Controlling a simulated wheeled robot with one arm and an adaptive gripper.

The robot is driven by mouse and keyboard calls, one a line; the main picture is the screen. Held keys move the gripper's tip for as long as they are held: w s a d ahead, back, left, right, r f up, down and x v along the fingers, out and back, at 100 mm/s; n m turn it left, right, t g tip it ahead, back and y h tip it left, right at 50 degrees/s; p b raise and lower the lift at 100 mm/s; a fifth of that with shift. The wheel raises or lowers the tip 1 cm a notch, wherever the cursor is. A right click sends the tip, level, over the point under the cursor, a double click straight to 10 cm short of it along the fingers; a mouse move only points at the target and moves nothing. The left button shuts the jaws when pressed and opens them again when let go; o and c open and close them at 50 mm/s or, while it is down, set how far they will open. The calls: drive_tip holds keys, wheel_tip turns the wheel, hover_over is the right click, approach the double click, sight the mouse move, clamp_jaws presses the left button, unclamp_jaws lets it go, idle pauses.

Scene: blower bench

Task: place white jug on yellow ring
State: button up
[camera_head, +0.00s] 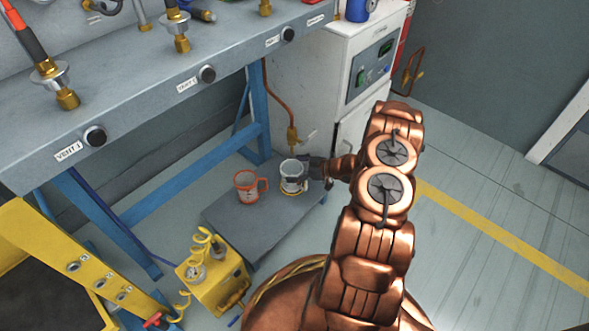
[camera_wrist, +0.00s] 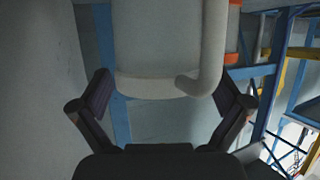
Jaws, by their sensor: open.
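The white jug (camera_head: 292,178) stands upright on the low grey platform in the head view. A thin yellow ring (camera_head: 288,193) shows at its base, mostly hidden beneath it; the jug appears to sit on it. My gripper (camera_head: 312,168) is just right of the jug. In the wrist view the white jug (camera_wrist: 160,45) fills the upper middle, its handle at its right side. The fingers of my gripper (camera_wrist: 162,100) are spread, one on each side below the jug, with visible gaps. Nothing shows clamped between them.
An orange-marked mug (camera_head: 248,187) stands close left of the jug on the grey platform (camera_head: 262,226). A blue bench leg (camera_head: 259,110) and copper pipe (camera_head: 272,98) rise behind. A yellow box (camera_head: 213,285) stands front left. Floor at right is clear.

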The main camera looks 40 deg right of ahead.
drive_tip(key=shift+s+d+r, duration=0.1)
drive_tip(key=shift+r, duration=0.1)
drive_tip(key=p+v, duration=0.4)
drive_tip(key=v, duration=0.7)
drive_tip(key=shift+s+d+r, duration=0.15)
drive_tip(key=shift+s+d, duration=0.05)
drive_tip(key=shift+s, duration=0.05)
